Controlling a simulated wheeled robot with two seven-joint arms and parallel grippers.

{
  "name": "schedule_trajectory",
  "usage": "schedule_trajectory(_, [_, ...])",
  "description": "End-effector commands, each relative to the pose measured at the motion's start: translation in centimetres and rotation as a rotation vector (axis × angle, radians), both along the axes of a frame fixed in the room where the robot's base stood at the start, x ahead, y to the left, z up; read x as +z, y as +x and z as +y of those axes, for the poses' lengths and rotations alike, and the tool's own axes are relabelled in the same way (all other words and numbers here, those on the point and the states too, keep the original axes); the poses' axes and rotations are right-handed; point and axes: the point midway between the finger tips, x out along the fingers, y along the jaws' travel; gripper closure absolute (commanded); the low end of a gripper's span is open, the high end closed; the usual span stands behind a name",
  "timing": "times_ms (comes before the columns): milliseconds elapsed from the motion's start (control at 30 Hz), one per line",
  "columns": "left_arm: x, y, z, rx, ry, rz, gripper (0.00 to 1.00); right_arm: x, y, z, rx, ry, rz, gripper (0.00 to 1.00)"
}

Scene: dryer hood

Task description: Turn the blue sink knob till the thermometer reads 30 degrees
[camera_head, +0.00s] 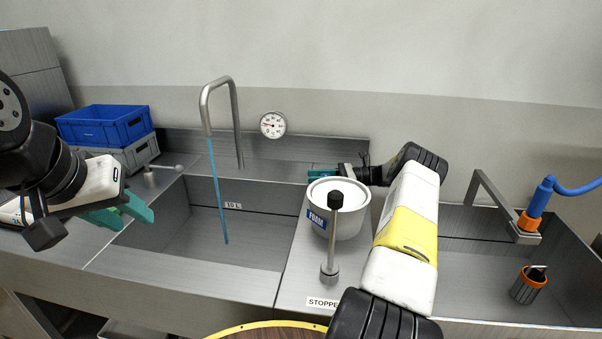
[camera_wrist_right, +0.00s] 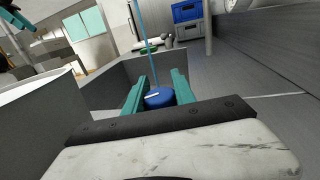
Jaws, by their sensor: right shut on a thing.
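The round white thermometer dial (camera_head: 272,124) is on the wall behind the left basin. Its needle seems to point left; the numbers are too small to read. The blue knob (camera_wrist_right: 159,98) sits between the teal fingers of my right gripper (camera_wrist_right: 160,93) in the right wrist view, and the gripper is shut on it. In the head view my right gripper (camera_head: 321,174) is at the back of the sink, behind the white pot, and the knob is hidden there. My left gripper (camera_head: 128,213) is open and empty over the left basin's left edge.
A blue water stream (camera_head: 217,190) falls from the tall faucet (camera_head: 220,82) into the left basin. A white FOAM pot (camera_head: 347,227) and an upright stopper rod (camera_head: 332,240) stand beside my right arm. Blue and grey crates (camera_head: 105,125) are stacked at the left.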

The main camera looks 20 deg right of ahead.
Motion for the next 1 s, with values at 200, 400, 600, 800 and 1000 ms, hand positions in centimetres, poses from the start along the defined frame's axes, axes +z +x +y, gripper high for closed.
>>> schedule_trajectory(200, [0.0, 0.0, 0.0, 0.0, 0.0, 0.0, 0.64, -0.06, -0.2, 0.03, 0.082, 0.001, -0.001, 1.0])
schedule_trajectory(400, [0.0, 0.0, 0.0, 0.0, 0.0, 0.0, 0.64, -0.07, -0.36, 0.01, 0.137, 0.0, -0.002, 1.0])
schedule_trajectory(600, [0.0, 0.0, 0.0, 0.0, 0.0, 0.0, 0.64, -0.08, -0.5, 0.06, 0.182, 0.001, -0.001, 1.0])
schedule_trajectory(800, [0.0, 0.0, 0.0, 0.0, 0.0, 0.0, 0.64, -0.04, -0.61, 0.03, 0.214, 0.001, -0.002, 1.0])
schedule_trajectory(1000, [0.0, 0.0, 0.0, 0.0, 0.0, 0.0, 0.64, -0.03, -0.65, 0.04, 0.233, 0.0, -0.001, 1.0])
